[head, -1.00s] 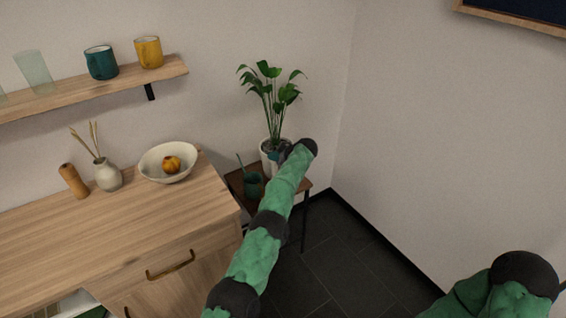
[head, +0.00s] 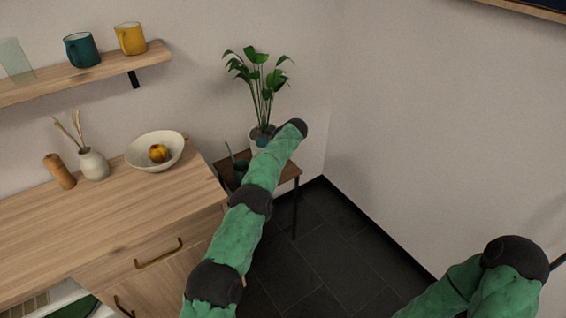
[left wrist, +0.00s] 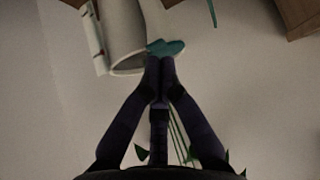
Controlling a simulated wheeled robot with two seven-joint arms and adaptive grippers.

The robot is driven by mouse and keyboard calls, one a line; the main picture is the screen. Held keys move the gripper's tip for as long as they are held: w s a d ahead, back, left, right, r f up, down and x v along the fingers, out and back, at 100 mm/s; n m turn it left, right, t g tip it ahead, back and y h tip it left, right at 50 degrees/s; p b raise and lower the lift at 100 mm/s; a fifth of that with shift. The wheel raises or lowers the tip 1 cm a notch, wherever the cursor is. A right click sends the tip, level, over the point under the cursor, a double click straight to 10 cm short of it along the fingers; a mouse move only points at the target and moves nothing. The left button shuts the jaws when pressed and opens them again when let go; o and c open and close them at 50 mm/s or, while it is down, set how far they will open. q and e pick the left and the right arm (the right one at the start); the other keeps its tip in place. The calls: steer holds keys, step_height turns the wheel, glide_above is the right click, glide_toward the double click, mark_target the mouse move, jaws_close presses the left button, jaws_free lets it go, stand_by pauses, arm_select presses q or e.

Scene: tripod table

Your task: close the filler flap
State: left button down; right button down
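The plant pot (head: 257,147) is white and stands on the small dark table, partly hidden behind my left arm in the head view. In the left wrist view the pot (left wrist: 128,36) shows tilted, with its open rim visible. A teal piece (left wrist: 168,47), which looks like the filler flap, is beside that rim. My left gripper (left wrist: 160,62) has its fingertips together right at the teal piece; whether they touch it I cannot tell. Nothing is visibly held between them. In the head view my left wrist hides the fingers. My right gripper is out of view.
The plant's leaves (head: 260,70) rise above the pot. A green watering can (head: 240,168) stands close by on the small table (head: 284,176). The wooden cabinet (head: 150,215) with a bowl (head: 140,150) is to the left. Dark floor (head: 325,240) is clear to the right.

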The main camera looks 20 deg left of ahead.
arm_select(q)
steer(key=s+d+f+m+g+h+p, duration=0.1)
steer(key=s+d+f+m+g+h, duration=0.2)
steer(key=s+d+f, duration=0.8)
steer(key=s+d+f+m+g+h+p, duration=0.1)
steer(key=s+d+f+m+h, duration=0.35)
steer(key=s+d+f, duration=0.65)
steer(key=s+f+g+h+p, duration=0.1)
steer(key=s+f+h, duration=0.1)
steer(key=s, duration=3.1)
steer(key=shift+h, duration=0.55)
steer(key=shift+s+f, duration=0.1)
